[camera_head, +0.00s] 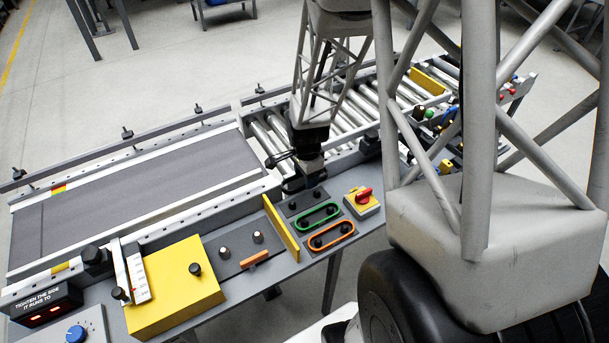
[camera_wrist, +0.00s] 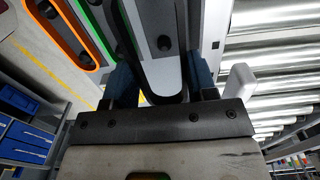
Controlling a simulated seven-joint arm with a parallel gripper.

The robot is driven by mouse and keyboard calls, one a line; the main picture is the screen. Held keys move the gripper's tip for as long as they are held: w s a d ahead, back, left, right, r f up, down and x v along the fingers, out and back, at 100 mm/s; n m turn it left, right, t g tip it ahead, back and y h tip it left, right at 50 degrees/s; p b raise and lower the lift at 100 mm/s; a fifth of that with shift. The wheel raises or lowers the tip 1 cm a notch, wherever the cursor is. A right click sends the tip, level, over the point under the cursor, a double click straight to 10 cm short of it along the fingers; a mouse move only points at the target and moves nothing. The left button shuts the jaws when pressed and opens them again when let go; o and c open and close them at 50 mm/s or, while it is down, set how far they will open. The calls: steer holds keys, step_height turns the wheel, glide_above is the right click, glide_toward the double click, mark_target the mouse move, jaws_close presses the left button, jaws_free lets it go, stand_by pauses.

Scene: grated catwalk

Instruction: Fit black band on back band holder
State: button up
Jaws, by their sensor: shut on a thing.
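My gripper (camera_head: 298,182) is low over the back edge of the control panel, just behind the back band holder (camera_head: 293,206), a dark plate with black posts. In the wrist view my gripper (camera_wrist: 160,82) is shut on the black band (camera_wrist: 181,62), with its near end between the fingers. The loop reaches away over the holder, and a black post (camera_wrist: 163,43) shows inside its outline. I cannot tell whether the band is around that post or above it. The far end is out of that view. In the head view the band is too dark to make out.
A green band (camera_head: 317,216) and an orange band (camera_head: 332,236) lie around post pairs in front. A yellow divider (camera_head: 281,228) stands left of them, and a red-knobbed switch box (camera_head: 362,203) to the right. The roller conveyor (camera_head: 348,115) runs behind.

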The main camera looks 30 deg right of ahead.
steer(key=shift+f, duration=0.15)
glide_above(306, 200)
steer(key=shift+f, duration=2.25)
steer(key=shift+f, duration=0.6)
steer(key=shift+f, duration=0.7)
steer(key=shift+f, duration=0.35)
steer(key=shift+f, duration=0.35)
steer(key=shift+f, duration=0.15)
